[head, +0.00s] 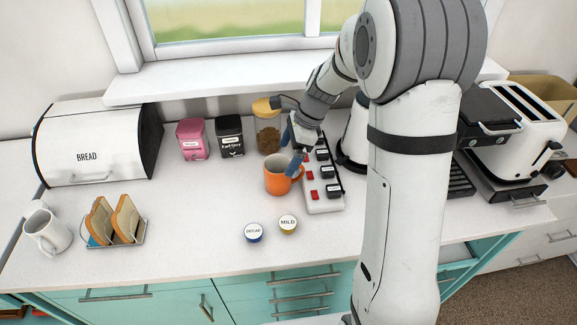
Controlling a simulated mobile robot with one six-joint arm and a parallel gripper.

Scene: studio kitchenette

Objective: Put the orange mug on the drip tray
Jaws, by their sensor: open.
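The orange mug (278,176) stands upright on the white counter, with its handle on the right. My gripper (292,151) is open, its blue fingers at the mug's right rim and handle. One finger overlaps the handle in the picture; I cannot tell if it touches. A black ridged surface (461,181), which looks like the drip tray, shows at the right below a black machine (487,122). My arm hides its left part.
A switch strip (323,196) lies close to the mug's right. A jar (267,130) and two tins stand behind it. Decaf (254,233) and mild (288,224) pods lie in front. A toaster (525,135) stands at right.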

